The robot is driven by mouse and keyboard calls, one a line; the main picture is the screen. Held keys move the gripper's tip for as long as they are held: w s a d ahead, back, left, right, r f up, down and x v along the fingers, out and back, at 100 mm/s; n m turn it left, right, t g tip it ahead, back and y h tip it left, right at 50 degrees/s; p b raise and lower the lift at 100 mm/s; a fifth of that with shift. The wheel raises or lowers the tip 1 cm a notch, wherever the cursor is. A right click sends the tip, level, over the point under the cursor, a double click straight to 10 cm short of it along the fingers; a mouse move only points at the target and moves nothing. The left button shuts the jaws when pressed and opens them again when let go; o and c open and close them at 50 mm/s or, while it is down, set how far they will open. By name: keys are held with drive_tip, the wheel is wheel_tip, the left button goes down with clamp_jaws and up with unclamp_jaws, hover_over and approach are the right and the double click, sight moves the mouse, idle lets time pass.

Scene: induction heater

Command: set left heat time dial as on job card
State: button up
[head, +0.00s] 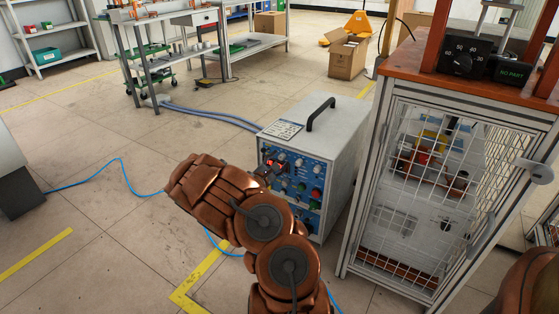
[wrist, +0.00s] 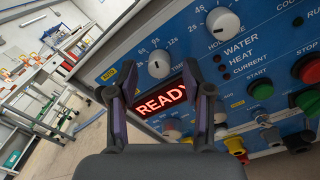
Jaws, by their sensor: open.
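The induction heater (head: 335,150) is a grey box with a blue front panel, standing on the floor. In the wrist view a white left dial (wrist: 158,66) with a seconds scale sits above the red READY display (wrist: 162,102). Its name label is hidden, and its exact setting is hard to read. A second white dial (wrist: 223,22), marked as hold time, is to its upper right. My gripper (wrist: 158,94) is open and empty, its fingers either side of the display, below the left dial. A white card (head: 283,131) lies on the heater's top; its text is too small to read.
The panel also has a green start button (wrist: 261,88), a red button (wrist: 308,70) and several lower knobs. A caged cart (head: 400,190) stands close right of the heater. Blue hoses (head: 210,112) run behind left. Floor at left is mostly clear.

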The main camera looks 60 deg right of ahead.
drive_tip(key=a, duration=1)
drive_tip(key=shift+s+a, duration=0.4)
drive_tip(key=shift+f, duration=0.1)
